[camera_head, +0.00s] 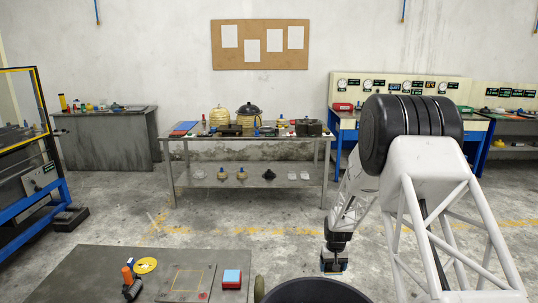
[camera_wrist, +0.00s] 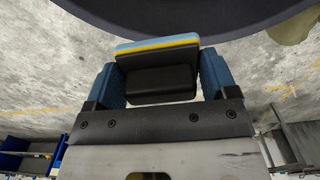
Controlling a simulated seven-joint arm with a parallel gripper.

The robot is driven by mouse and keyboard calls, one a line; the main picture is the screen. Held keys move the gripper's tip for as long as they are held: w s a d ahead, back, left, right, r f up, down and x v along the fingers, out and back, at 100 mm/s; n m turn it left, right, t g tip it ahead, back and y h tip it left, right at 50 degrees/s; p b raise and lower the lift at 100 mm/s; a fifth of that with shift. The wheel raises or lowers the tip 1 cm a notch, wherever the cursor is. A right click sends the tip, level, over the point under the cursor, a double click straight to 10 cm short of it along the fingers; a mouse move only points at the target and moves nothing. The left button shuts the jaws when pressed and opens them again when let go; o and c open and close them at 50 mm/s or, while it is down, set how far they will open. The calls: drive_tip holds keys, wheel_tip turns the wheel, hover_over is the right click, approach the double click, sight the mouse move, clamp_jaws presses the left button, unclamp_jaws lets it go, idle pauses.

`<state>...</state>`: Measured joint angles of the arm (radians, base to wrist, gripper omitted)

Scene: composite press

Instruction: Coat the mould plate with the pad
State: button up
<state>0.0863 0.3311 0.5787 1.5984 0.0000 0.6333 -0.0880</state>
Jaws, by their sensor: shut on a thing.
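My gripper (camera_head: 334,262) hangs at the lower right of the head view, right of the dark worktop and above the floor. In the wrist view its two blue fingers (camera_wrist: 158,78) are shut on the sides of the pad's black grip. The pad (camera_wrist: 157,42) has a blue layer and a yellow layer at its far edge; its face is hidden. What looks like the mould plate (camera_head: 187,281), a dark square with a yellow outline and a red spot at one corner, lies flat on the worktop. The pad is well apart from it.
On the dark worktop (camera_head: 85,270) are a red and blue block (camera_head: 232,278), a yellow disc (camera_head: 145,266) and an orange-topped tool (camera_head: 129,281). A dark rounded form (camera_head: 312,290) lies between worktop and gripper. A loaded table (camera_head: 180,165) stands behind, with open floor before it.

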drive_tip(key=shift+a, duration=0.1)
idle(0.3)
drive_tip(key=a+r+n, duration=0.1)
drive_tip(key=a+n, duration=0.1)
drive_tip(key=a, duration=1.1)
drive_tip(key=a+r+n, duration=0.1)
drive_tip(key=a+n, duration=0.1)
drive_tip(key=a, duration=1.1)
drive_tip(key=w+a+r+n, duration=0.1)
drive_tip(key=a+n, duration=0.1)
drive_tip(key=a, duration=1.2)
drive_tip(key=shift+w+r+n, duration=0.1)
drive_tip(key=shift+r+n, duration=0.2)
drive_tip(key=shift+n, duration=0.1)
drive_tip(key=r+n, duration=0.1)
drive_tip(key=n, duration=0.1)
hover_over(199, 279)
drive_tip(key=shift+r, duration=0.1)
drive_tip(key=shift+f, duration=0.2)
drive_tip(key=shift+f, duration=2.7)
drive_tip(key=shift+f, duration=0.6)
